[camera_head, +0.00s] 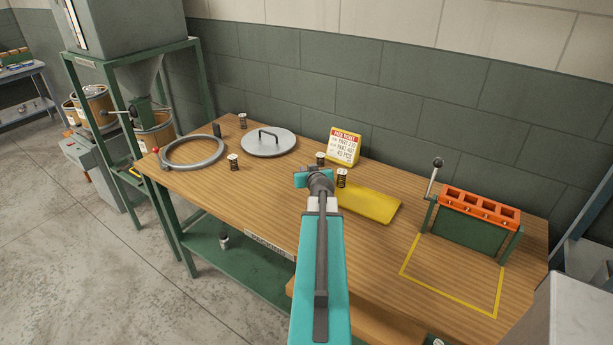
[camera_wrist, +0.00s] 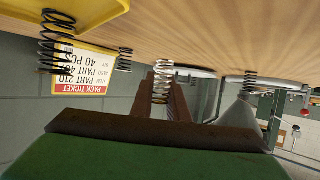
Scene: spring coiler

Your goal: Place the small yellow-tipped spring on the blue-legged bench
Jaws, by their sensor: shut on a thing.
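My gripper (camera_head: 312,180) is over the wooden workbench (camera_head: 270,205), beside a yellow tray. In the wrist view, upside down, its brown fingers (camera_wrist: 167,98) are shut on a small spring (camera_wrist: 162,78) with pale, yellowish lower coils; its exact tip colour is hard to tell. In the head view my gripper hides this spring. Whether it still touches the bench top is unclear. A bench with blue-grey legs (camera_head: 48,92) stands at the far left edge of the head view, partly cut off.
Other springs stand near the tray (camera_head: 372,205), at its left end (camera_head: 342,177) and behind it (camera_head: 320,158), and farther left (camera_head: 234,163). A pack ticket (camera_head: 345,146), round lid (camera_head: 268,143), grey ring (camera_head: 192,152) and orange-topped fixture (camera_head: 480,207) share the workbench. Floor at left is open.

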